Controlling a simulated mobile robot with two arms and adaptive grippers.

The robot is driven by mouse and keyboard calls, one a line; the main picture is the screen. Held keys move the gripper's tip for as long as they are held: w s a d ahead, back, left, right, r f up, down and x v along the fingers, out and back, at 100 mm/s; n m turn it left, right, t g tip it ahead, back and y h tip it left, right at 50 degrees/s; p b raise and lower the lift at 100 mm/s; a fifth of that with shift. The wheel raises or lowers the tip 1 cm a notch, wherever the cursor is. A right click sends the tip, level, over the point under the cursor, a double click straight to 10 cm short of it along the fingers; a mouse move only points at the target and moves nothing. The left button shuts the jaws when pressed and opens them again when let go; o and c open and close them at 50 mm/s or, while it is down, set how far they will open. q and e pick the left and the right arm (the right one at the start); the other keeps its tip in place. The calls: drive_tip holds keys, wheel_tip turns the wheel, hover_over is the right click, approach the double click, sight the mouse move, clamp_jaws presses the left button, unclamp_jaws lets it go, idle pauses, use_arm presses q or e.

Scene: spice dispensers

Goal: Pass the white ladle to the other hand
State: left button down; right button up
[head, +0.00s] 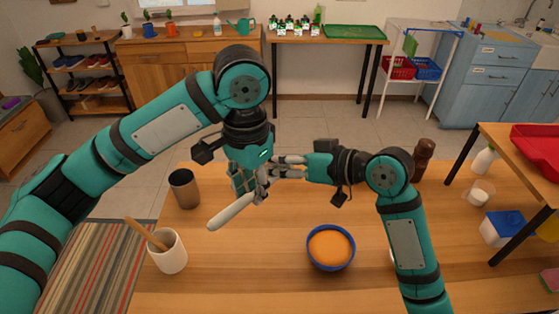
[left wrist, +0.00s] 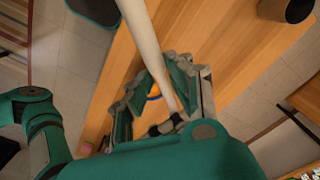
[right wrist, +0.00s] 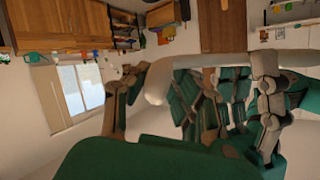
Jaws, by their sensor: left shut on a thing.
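The white ladle (head: 230,214) is held above the table, tilted, with its pale thick end low and to the left in the head view. My left gripper (head: 248,184) is shut on it; in the left wrist view the ladle (left wrist: 145,38) runs down between the fingers. My right gripper (head: 284,167) is close beside the left one, its fingers pointing left. In the right wrist view its fingers are spread wide, and the ladle (right wrist: 215,60) crosses near their tips. Its rounded end (right wrist: 157,84) shows by the left finger. Contact with the right fingers cannot be told.
On the wooden table (head: 240,270) are a blue bowl of orange spice (head: 331,247), a white cup with a wooden utensil (head: 168,252), a brown cup (head: 184,189) and a dark brown grinder (head: 423,158). A side shelf with a red tray (head: 538,150) stands at right.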

use_arm(q)
drive_tip(key=shift+r, duration=0.1)
drive_tip(key=shift+w, duration=0.1)
drive_tip(key=c, duration=1.1)
unclamp_jaws()
drive_tip(key=shift+c, duration=0.2)
